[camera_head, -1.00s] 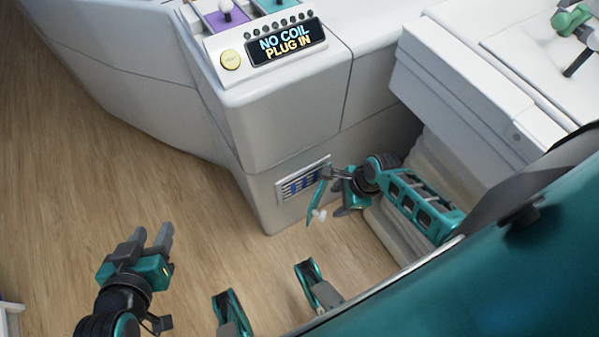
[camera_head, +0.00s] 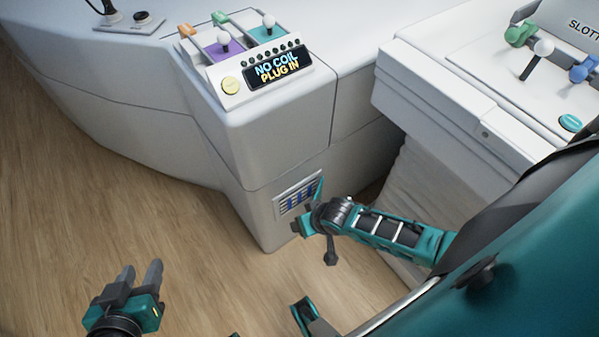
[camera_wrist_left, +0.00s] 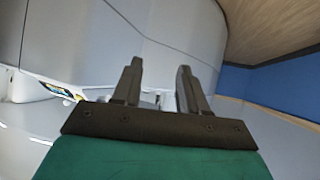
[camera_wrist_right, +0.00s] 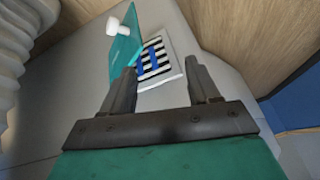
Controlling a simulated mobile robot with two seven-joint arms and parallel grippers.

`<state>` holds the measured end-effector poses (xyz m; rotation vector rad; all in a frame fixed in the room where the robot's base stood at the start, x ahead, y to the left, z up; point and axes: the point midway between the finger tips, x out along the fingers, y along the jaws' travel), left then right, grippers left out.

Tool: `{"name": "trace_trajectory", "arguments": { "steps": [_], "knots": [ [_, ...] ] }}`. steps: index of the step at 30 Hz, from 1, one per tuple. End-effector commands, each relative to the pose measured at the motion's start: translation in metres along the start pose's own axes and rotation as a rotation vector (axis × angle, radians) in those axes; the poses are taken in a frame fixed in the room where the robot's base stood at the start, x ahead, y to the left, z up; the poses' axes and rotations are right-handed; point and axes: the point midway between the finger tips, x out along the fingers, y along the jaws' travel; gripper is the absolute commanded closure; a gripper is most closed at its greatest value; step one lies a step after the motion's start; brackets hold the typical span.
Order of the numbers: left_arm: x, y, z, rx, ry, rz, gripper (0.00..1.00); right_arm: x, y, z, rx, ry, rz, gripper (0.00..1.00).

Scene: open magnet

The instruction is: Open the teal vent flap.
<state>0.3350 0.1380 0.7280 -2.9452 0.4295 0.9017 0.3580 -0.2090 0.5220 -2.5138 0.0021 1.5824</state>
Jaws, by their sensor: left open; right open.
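The teal vent flap (camera_wrist_right: 123,42) stands swung out from the vent in the right wrist view, with a white knob (camera_wrist_right: 125,17) on it. The vent's striped slats (camera_wrist_right: 155,62) with blue bars are uncovered. In the head view the vent (camera_head: 297,199) is low on the white housing, and the flap (camera_head: 319,184) shows as a thin strip at its right side, partly hidden by my right arm. My right gripper (camera_wrist_right: 160,68) is open and empty, facing the vent; its fingers are mostly hidden in the head view. My left gripper (camera_head: 141,268) is open and empty above the floor.
A control panel (camera_head: 277,67) reading "NO COIL PLUG IN" is on top of the housing. A white bench with levers (camera_head: 537,57) stands at the right, above pale bellows (camera_head: 425,185). The wooden floor (camera_head: 100,200) at the left is clear.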

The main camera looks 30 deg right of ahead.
Motion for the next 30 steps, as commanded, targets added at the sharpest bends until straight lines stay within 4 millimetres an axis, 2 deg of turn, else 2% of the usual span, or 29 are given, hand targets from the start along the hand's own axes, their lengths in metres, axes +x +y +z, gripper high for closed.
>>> {"name": "trace_trajectory", "arguments": {
  "steps": [3, 9, 18, 22, 26, 30],
  "knots": [
    [-0.002, 0.0, -0.003, 0.0, 0.0, 0.0, 0.57, -0.003, -0.007, -0.002, -0.168, 0.026, -0.007, 0.39],
    [-0.003, 0.0, -0.004, 0.0, 0.0, 0.0, 0.57, -0.004, -0.014, -0.002, -0.322, 0.05, -0.014, 0.39],
    [-0.003, 0.0, -0.004, 0.0, 0.0, 0.0, 0.57, -0.004, -0.015, -0.002, -0.347, 0.053, -0.014, 0.39],
    [-0.004, -0.001, -0.005, 0.0, -0.001, -0.003, 0.57, -0.009, -0.02, -0.001, -0.344, 0.061, -0.027, 0.5],
    [-0.01, -0.006, -0.005, 0.004, -0.006, -0.02, 0.57, -0.042, -0.049, -0.001, -0.337, 0.124, -0.096, 0.62],
    [-0.018, -0.016, -0.002, 0.01, -0.013, -0.048, 0.57, -0.104, -0.075, -0.014, -0.326, 0.265, -0.154, 0.76]
  ]
}}
